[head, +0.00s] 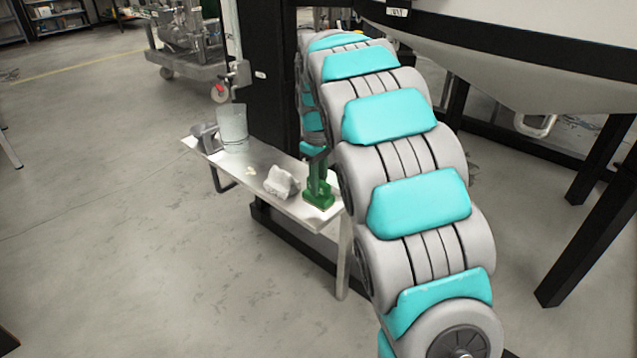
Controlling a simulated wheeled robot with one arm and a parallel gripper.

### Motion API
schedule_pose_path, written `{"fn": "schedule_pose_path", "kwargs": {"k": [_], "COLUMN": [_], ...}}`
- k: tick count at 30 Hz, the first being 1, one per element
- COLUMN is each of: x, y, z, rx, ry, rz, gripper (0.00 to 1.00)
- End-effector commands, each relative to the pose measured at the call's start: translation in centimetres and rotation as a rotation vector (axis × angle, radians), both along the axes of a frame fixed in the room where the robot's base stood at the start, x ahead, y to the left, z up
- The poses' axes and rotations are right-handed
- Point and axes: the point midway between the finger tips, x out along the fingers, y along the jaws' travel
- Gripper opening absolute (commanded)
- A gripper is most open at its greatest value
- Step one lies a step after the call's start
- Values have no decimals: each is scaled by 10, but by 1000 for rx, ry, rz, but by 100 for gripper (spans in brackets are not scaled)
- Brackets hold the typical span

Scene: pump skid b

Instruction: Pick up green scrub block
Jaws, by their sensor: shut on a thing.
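The green scrub block (319,198) is at the right end of a narrow light shelf (250,168), close beside my arm. My gripper (317,172) points down onto the block from above and is shut on it. The upper part of my gripper is partly hidden behind my own arm. I cannot tell whether the block still touches the shelf.
A crumpled white thing (279,182) lies left of the block. A clear container (233,127) and a grey metal part (206,138) stand at the shelf's far left. A black post (262,75) rises behind. Open floor (130,240) lies left.

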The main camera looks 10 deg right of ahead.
Motion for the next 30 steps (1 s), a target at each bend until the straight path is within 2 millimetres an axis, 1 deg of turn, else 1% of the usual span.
{"fn": "schedule_pose_path", "kwargs": {"k": [8,15,21,24,30], "x": [-32,-78,-111,-123,-136], "y": [7,17,23,26,29], "z": [3,7,10,11,13], "rx": [0,0,1,2,1], "ry": [1,-1,1,3,-2], "rz": [0,1,0,0,0], "gripper": [0,0,0,0,0]}}
